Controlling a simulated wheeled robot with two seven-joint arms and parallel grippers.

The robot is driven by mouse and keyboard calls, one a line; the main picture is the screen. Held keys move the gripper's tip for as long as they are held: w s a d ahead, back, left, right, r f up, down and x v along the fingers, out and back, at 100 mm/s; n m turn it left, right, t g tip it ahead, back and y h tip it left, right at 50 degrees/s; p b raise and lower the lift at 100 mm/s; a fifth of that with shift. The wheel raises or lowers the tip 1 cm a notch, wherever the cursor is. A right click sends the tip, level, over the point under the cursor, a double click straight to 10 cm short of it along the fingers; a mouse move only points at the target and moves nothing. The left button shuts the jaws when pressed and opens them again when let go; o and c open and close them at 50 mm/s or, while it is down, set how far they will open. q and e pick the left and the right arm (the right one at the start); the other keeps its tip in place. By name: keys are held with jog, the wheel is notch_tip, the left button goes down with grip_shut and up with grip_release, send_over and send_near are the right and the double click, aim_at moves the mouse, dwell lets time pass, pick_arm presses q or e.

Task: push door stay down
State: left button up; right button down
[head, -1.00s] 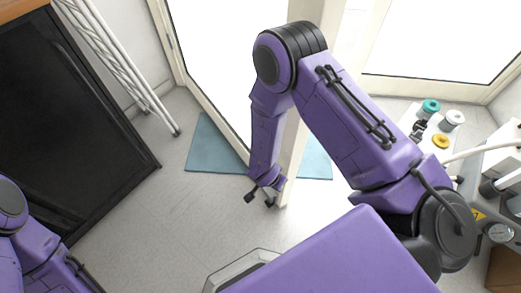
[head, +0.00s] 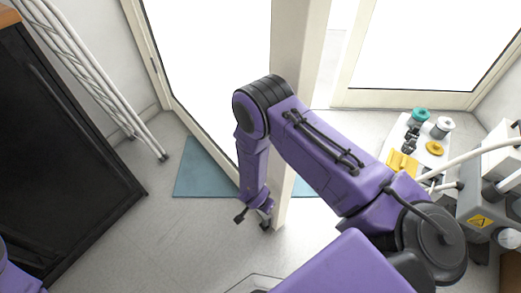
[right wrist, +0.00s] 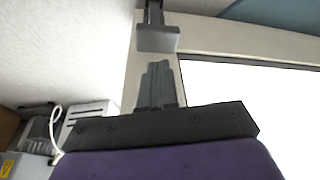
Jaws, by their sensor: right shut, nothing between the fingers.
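The door stay (right wrist: 157,38) is a small dark bracket with a flat foot by the cream door edge, at the top of the right wrist view. In the head view the door (head: 292,110) stands open with its edge towards me, and a dark part low on it near my right gripper (head: 253,214) is too small to make out. In the right wrist view the shut, empty fingers (right wrist: 158,85) point at the stay with a gap visible between them. Whether they touch anything cannot be told. My left gripper is out of view.
A blue mat (head: 203,172) lies under the door. A black cabinet (head: 60,150) and a white rack (head: 95,75) stand at the left.

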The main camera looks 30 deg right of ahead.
aim_at(263, 214)
jog(key=shift+f+b, duration=0.6)
jog(key=shift+f, duration=1.45)
notch_tip(263, 214, down, 4)
jog(key=b, duration=0.2)
jog(key=shift+b, duration=0.35)
notch_tip(263, 214, up, 6)
jog(key=p, duration=0.5)
jog(key=shift+p, duration=0.35)
jog(key=p+v, duration=0.2)
jog(key=v, duration=0.6)
jog(key=shift+s+a+r, duration=0.2)
jog(key=shift+a+r, duration=0.05)
jog(key=shift+r, duration=0.05)
